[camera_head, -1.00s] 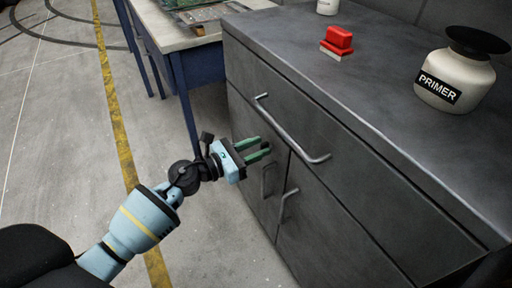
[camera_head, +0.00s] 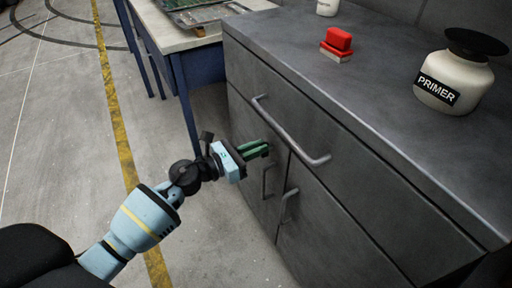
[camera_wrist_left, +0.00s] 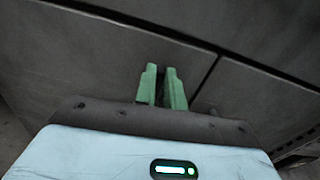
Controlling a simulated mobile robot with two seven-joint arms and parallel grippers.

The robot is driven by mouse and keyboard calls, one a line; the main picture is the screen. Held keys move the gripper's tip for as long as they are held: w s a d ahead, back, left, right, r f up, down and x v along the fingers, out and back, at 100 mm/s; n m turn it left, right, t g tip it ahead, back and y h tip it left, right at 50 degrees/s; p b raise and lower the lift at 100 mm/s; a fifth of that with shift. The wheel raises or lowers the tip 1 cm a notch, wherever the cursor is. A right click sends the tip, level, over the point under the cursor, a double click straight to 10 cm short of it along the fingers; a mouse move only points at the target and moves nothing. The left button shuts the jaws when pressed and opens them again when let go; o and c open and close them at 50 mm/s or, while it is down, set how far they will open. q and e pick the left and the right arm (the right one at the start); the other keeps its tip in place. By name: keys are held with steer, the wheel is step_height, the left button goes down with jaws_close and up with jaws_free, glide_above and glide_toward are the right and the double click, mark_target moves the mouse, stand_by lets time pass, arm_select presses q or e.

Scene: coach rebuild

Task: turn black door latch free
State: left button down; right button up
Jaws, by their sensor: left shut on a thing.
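My left gripper (camera_head: 258,147) is at the upper part of the grey cabinet's left door (camera_head: 249,181), just below the drawer. Its green fingers are closed in on a thing, with a narrow dark gap between them. The left wrist view shows the same gripper (camera_wrist_left: 161,75) with its fingertips against the dark door front. The black latch is hard to tell from the dark door; what I hold is mostly hidden between the fingers. My right gripper is not in view.
A long drawer handle (camera_head: 290,133) juts out above the gripper, and two door handles (camera_head: 266,182) (camera_head: 287,205) are close to its right. A primer jar (camera_head: 452,82) and a red-topped block (camera_head: 337,42) stand on the cabinet. Floor to the left is clear.

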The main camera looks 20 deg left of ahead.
arm_select(q)
steer(key=n, duration=0.2)
steer(key=n+p, duration=0.1)
steer(key=n, duration=0.1)
steer(key=n+p, duration=0.1)
steer(key=shift+w+a+n, duration=0.3)
steer(key=shift+a+n, duration=0.05)
steer(key=shift+n, duration=0.05)
steer(key=n, duration=0.1)
steer(key=n+p, duration=0.1)
steer(key=n, duration=0.2)
steer(key=shift+w+a+f+n+p, duration=0.15)
steer(key=shift+a+f+n+p, duration=0.05)
steer(key=shift+f+n+p, duration=0.15)
steer(key=n, duration=0.1)
steer(key=n+p, duration=0.1)
steer(key=n, duration=0.1)
steer(key=shift+a+f, duration=0.1)
steer(key=shift+f, duration=0.15)
steer(key=n, duration=0.3)
steer(key=shift+w+f+p, duration=0.1)
steer(key=shift+f+p, duration=0.15)
steer(key=shift+p, duration=0.15)
